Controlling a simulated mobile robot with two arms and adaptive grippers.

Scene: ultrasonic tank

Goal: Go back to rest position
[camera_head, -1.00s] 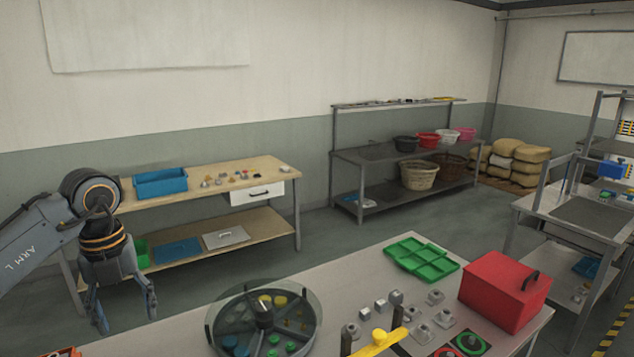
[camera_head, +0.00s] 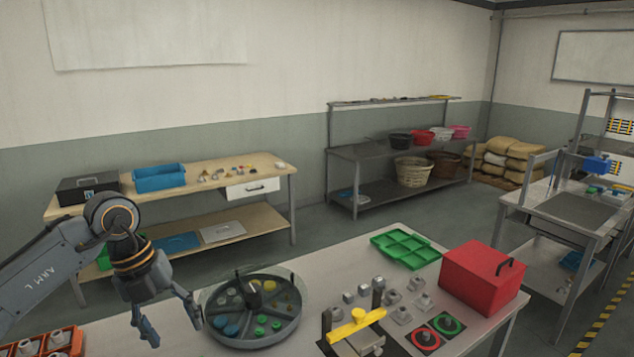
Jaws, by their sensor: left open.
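My left gripper (camera_head: 175,322) hangs at the lower left with its fingers spread apart and nothing between them. It is over the left end of the near grey table, just left of the round divided tray (camera_head: 252,340). The tray holds several small yellow, green, blue and grey parts. My left arm comes in from the left edge. My right gripper does not show.
The near table also bears a green compartment tray (camera_head: 406,247), a red box (camera_head: 484,279), a yellow-handled fixture (camera_head: 354,326) and small metal blocks. Orange bins (camera_head: 40,343) are at the lower left. A wooden bench (camera_head: 200,172) stands behind.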

